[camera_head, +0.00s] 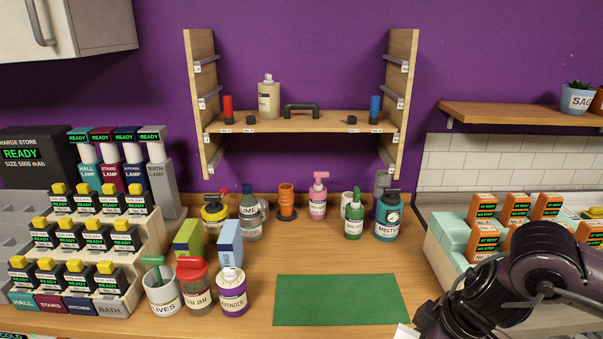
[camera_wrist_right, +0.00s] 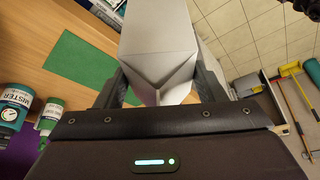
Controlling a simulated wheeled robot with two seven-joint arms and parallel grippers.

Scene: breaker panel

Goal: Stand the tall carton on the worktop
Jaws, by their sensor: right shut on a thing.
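A pale grey-white carton (camera_wrist_right: 158,40) fills the top middle of the right wrist view. My right gripper (camera_wrist_right: 160,88) is shut on it, with one finger on each side and the folded end of the carton towards the camera. In the head view my right arm comes in at the lower right, and its gripper is out of sight; a small white corner (camera_head: 405,331) beside it may be the carton. The wooden worktop (camera_head: 300,256) runs across the front and carries a green mat (camera_head: 340,300). I cannot tell whether the carton touches anything. My left gripper is not in view.
Jars (camera_head: 197,290) and small boxes (camera_head: 229,242) stand left of the mat. Bottles, including the teal mister (camera_head: 388,216), stand behind it. A stepped breaker rack (camera_head: 95,238) is at left, and a tray of orange-topped boxes (camera_head: 488,238) at right. The mat is clear.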

